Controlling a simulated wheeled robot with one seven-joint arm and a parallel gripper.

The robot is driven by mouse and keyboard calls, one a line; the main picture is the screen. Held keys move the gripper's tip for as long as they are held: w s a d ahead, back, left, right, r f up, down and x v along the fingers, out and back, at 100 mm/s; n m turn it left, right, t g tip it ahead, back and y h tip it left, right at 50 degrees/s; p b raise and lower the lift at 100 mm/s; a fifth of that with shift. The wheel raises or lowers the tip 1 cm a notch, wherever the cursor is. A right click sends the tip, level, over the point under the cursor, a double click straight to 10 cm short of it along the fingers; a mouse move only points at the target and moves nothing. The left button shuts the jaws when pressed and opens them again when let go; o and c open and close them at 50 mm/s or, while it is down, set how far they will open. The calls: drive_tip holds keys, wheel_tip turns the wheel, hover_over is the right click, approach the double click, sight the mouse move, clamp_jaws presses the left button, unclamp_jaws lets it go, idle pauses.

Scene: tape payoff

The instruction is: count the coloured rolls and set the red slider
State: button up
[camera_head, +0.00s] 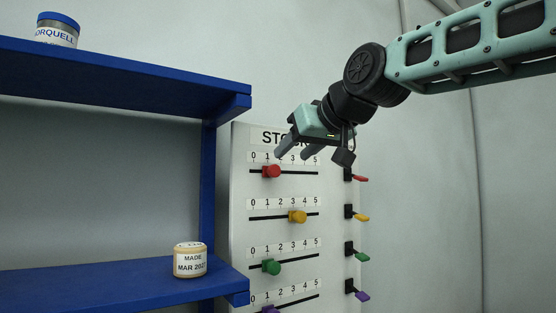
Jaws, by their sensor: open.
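A white board (240,220) headed with a word beginning "STO" carries several slider tracks, each under a 0 to 5 scale. The red slider (271,171) is on the top track, near the 1 mark. Below it are the yellow slider (297,217) near 3, the green slider (271,267) near 1, and the purple slider (270,310), cut off by the bottom edge. My gripper (292,153) is open and empty, its fingers pointing down-left in front of the board's top, hiding part of the heading and scale. I see no plain coloured rolls in this view.
A blue shelf unit (208,170) fills the left. A blue-and-white tin (57,30) stands on its upper shelf, a tan cylinder labelled "MADE MAR" (190,261) on the lower. Red, yellow, green and purple levers (361,217) stick out along the board's right side.

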sight(277, 168)
drive_tip(key=p+x, duration=0.2)
drive_tip(key=x, duration=0.6)
drive_tip(key=shift+s, duration=0.1)
drive_tip(key=shift+c, duration=0.3)
clamp_jaws()
drive_tip(key=shift+d, duration=0.1)
